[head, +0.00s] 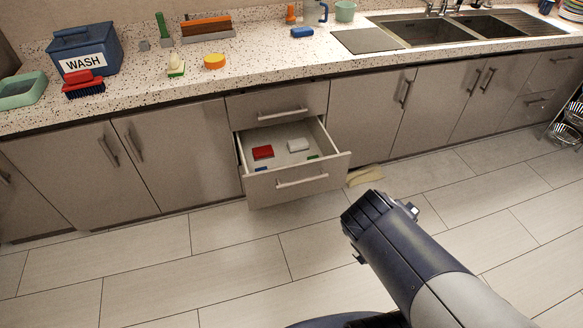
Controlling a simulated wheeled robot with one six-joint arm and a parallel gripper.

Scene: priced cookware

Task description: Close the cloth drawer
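The drawer (322,189) stands pulled out below a shut upper drawer (252,106) in the grey base cabinets. Its front has a long bar handle (302,182). Inside it lie a red item (262,152), a white item (298,145), and small blue and green pieces near the front. No cloth can be made out inside it. My gripper (366,206) is at the dark end of my arm, to the right and nearer the camera than the drawer front. It appears apart from the drawer. Its fingers cannot be made out clearly.
A yellowish cloth-like item (365,176) lies on the floor just right of the drawer. The speckled counter (270,80) holds a blue WASH box (85,45), brushes, sponges and a sink (440,30). The tiled floor before the drawer is clear. A rack (570,122) stands far right.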

